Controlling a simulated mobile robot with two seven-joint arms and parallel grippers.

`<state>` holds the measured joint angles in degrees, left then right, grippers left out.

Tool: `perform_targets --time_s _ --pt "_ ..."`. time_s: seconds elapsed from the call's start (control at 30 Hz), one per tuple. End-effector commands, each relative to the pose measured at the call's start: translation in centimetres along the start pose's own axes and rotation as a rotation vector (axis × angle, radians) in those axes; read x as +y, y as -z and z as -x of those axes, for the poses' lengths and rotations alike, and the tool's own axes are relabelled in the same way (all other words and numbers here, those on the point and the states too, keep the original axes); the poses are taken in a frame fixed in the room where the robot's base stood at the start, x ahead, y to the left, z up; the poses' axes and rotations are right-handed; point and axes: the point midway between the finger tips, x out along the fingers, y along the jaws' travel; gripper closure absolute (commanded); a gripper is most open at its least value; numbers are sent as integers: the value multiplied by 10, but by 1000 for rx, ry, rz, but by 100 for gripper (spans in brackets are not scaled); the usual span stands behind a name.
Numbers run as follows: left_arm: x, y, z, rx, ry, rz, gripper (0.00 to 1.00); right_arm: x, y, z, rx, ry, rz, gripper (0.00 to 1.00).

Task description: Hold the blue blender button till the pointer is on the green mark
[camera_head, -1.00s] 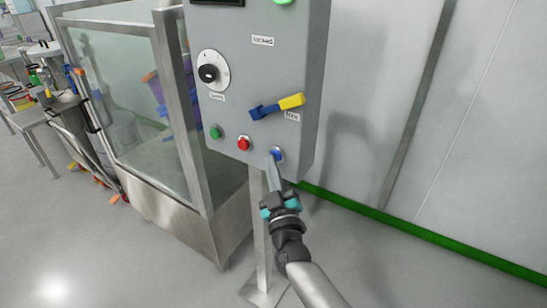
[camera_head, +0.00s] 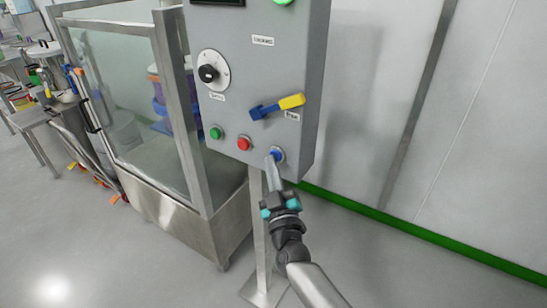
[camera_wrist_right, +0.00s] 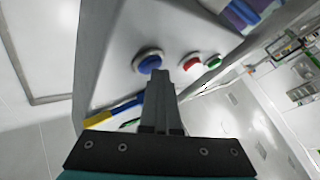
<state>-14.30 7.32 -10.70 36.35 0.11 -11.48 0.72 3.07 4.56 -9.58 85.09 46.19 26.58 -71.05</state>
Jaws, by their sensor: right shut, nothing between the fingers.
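The blue button (camera_head: 278,152) is at the lower right of the grey control box (camera_head: 255,60). It also shows in the wrist view (camera_wrist_right: 149,64) with a pale ring around it. My right gripper (camera_head: 271,160) is shut and empty, its tips at the blue button's lower left edge in the head view. In the wrist view the fingertips (camera_wrist_right: 160,76) overlap the button's edge; I cannot tell whether they press it. A pale round dial with a black knob (camera_head: 208,73) is higher on the box. I cannot make out a green mark. My left gripper is not in view.
A green button (camera_head: 216,132) and a red button (camera_head: 243,143) sit left of the blue one. A blue and yellow lever (camera_head: 277,107) is above. A glass-walled steel enclosure (camera_head: 122,100) left of the box holds a purple and blue container (camera_head: 158,103).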

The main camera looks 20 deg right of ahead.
Motion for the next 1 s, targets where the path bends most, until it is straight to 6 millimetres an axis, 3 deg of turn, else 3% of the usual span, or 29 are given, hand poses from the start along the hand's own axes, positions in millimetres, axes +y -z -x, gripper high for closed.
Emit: perform_targets --time_s 0.4,1.0 --pt "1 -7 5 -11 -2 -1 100 -2 3 4 -1 -1 0 100" --pt "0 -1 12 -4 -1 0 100 -11 11 15 -1 1 -1 100"
